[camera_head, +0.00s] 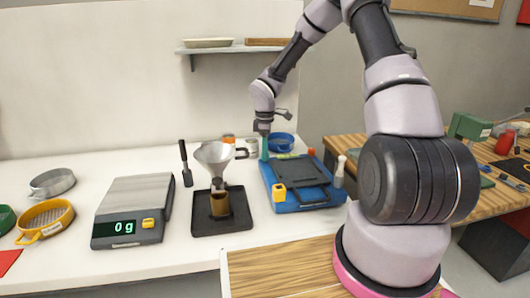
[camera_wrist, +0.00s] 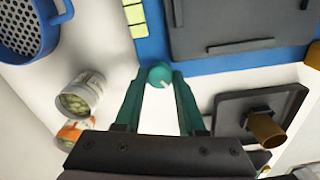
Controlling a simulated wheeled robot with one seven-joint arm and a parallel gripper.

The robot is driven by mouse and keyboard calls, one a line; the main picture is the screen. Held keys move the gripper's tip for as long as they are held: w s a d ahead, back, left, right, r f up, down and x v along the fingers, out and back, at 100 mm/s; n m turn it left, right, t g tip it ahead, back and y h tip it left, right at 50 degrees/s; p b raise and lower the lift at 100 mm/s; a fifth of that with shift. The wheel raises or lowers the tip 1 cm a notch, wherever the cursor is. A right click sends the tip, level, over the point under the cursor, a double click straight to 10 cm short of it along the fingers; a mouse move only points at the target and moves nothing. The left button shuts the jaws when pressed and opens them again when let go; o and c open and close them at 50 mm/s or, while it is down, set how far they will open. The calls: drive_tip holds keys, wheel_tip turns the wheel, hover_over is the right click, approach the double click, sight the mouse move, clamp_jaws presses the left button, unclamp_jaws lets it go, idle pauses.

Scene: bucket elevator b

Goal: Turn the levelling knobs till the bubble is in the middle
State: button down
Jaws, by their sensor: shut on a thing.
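The blue base (camera_head: 309,205) with a dark plate (camera_head: 300,178) on it lies on the white bench. My gripper (camera_head: 264,152) points down at its back left corner. In the wrist view, the teal fingers are shut on a round teal knob (camera_wrist: 159,75) with a pale mark, at the blue edge. A red-orange knob (camera_head: 311,153) shows at the base's back right corner. A yellow piece (camera_head: 279,193) sits at the front left corner, also at the wrist view's right edge (camera_wrist: 314,55). I cannot make out a bubble in either view.
A funnel (camera_head: 214,157) stands over a brown cup (camera_head: 220,203) on a black tray (camera_head: 243,222), left of the base. A blue sieve (camera_head: 281,141) and small jars (camera_wrist: 82,92) stand behind. A white bottle (camera_head: 340,172) is at the right. A scale (camera_head: 130,205) reads 0 g.

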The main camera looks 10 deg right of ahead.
drive_tip(key=c, duration=0.5)
unclamp_jaws()
wheel_tip(320, 180, up, 11)
drive_tip(key=shift+f, duration=0.1)
drive_tip(key=s+d+r+m+t, duration=0.2)
drive_tip(key=s+r+m, duration=0.3)
drive_tip(key=s+r, duration=0.3)
drive_tip(key=s+d+r+m+t, duration=0.1)
drive_tip(key=s+d+r+m, duration=0.2)
drive_tip(key=s+r+m, duration=0.5)
drive_tip(key=s+r+m+t+y, duration=0.1)
drive_tip(key=s+r+m+t, duration=0.1)
drive_tip(key=s, duration=0.4)
drive_tip(key=s+d+r+m+t+y, duration=0.1)
drive_tip(key=s+r+m+t, duration=0.1)
drive_tip(key=s+r+m, duration=0.2)
drive_tip(key=s+r, duration=0.2)
drive_tip(key=s, duration=0.1)
drive_tip(key=shift+s+r, duration=0.25)
drive_tip(key=shift+r, duration=0.05)
